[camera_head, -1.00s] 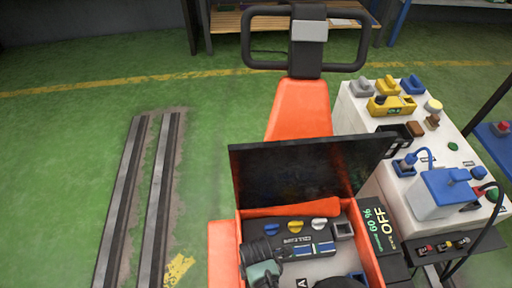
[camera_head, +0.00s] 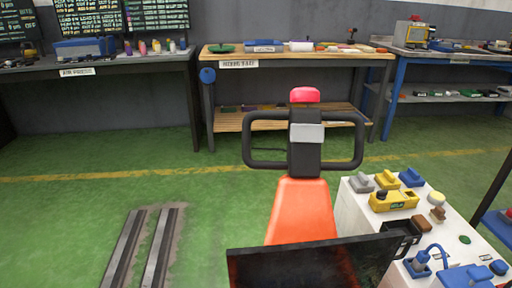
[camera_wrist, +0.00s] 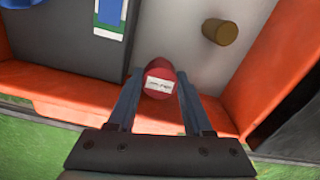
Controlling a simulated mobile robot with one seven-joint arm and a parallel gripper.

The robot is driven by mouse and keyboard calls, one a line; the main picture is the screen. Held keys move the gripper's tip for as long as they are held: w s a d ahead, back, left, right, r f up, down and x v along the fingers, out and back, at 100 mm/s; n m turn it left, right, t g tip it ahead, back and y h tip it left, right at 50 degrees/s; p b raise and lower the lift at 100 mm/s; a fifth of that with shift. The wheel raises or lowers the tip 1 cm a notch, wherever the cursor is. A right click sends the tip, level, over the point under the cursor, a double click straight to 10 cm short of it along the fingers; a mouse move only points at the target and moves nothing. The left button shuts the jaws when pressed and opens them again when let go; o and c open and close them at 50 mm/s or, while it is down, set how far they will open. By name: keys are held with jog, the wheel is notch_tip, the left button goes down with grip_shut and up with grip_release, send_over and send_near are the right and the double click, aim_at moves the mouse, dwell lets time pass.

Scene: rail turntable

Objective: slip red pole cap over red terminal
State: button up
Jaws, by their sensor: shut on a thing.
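In the wrist view, my gripper (camera_wrist: 160,100) has its two fingers on either side of a red cap (camera_wrist: 160,78) with a white label, and it is shut on it. The cap is over the pale floor of an orange-walled compartment, close to its orange wall. I cannot tell whether the cap touches anything below. A brown cylindrical post (camera_wrist: 220,32) stands bare to the upper right of the cap. No red terminal shows; the cap may hide it. My gripper is not in the head view.
A dark case with a blue-and-white label (camera_wrist: 112,15) is left of the cap in the wrist view. In the head view, a dark raised lid (camera_head: 310,264) and a white equipment cart (camera_head: 352,212) are in front.

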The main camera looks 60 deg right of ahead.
jog(key=shift+f, duration=0.2)
jog(key=o, duration=1.3)
jog(key=shift+c, duration=0.2)
jog(key=shift+r, duration=0.15)
notch_tip(320, 180, up, 13)
jog(key=p, duration=0.5)
jog(key=shift+p, duration=0.35)
